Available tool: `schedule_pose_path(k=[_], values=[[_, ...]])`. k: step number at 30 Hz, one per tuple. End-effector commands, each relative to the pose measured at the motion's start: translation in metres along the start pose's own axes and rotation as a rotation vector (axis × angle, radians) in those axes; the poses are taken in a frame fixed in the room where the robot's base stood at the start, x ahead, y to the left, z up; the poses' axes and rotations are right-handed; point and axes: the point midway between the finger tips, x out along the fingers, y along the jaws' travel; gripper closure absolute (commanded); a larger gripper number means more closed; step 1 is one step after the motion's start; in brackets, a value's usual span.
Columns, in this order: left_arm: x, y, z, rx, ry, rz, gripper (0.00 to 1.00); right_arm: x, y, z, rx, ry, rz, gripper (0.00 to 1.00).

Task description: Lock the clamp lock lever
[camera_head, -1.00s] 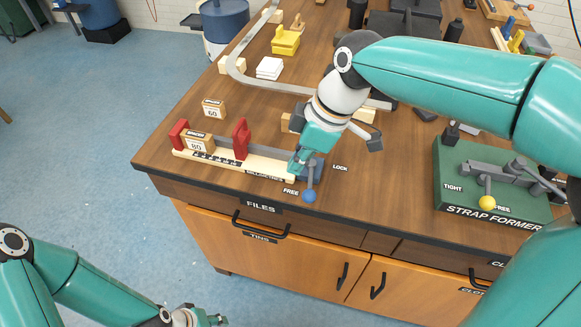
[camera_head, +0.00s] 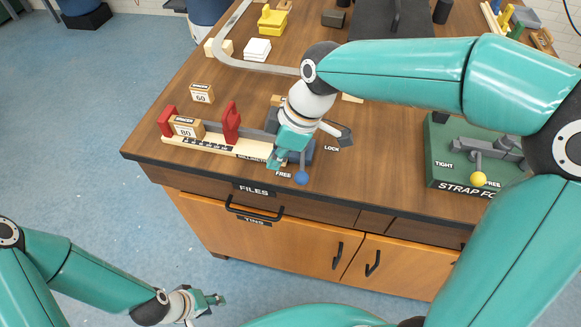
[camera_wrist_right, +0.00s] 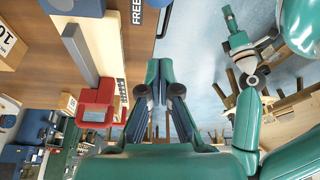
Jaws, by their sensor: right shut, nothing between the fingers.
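The clamp has a pale wooden base (camera_head: 205,144) with a scale, a grey bar, red jaws (camera_head: 231,122) and a blue-grey lock block (camera_head: 305,151) at its right end. Its lock lever ends in a blue ball (camera_head: 301,178) that hangs toward the front edge, just right of the FREE label and away from LOCK. My right gripper (camera_head: 274,161) is shut and empty, pointing down just left of the lever, apart from the ball. Its closed fingers (camera_wrist_right: 160,72) show beside the red jaw (camera_wrist_right: 96,108) in the wrist view; the lever is not visible there. My left gripper (camera_head: 217,299) hangs low before the cabinet.
A spacer block marked 80 (camera_head: 186,127) sits between the red jaws, and one marked 60 (camera_head: 202,93) stands behind. The green strap former (camera_head: 455,180) with a yellow ball is at the right. Bare bench top lies between it and the clamp.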

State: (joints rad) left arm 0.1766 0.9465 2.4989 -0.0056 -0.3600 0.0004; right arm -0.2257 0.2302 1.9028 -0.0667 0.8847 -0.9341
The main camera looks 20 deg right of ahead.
Motion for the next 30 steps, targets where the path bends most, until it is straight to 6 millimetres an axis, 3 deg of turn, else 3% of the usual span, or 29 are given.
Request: schedule_pose_path(k=[5,9,15,30], values=[[-0.002,0.001,0.000,0.000,0.000,0.000,0.63,0.036,-0.001,0.001,0.001,-0.003,-0.004,1.00],[-0.008,0.003,0.000,0.000,0.000,0.000,0.63,0.027,0.000,0.024,0.005,0.000,0.001,1.00],[-0.010,0.004,0.000,0.000,0.000,0.000,0.63,0.026,0.000,0.039,0.004,0.000,0.001,1.00],[-0.010,0.004,0.000,0.000,0.000,0.000,0.63,0.026,0.000,0.040,-0.008,0.000,-0.003,1.00]])
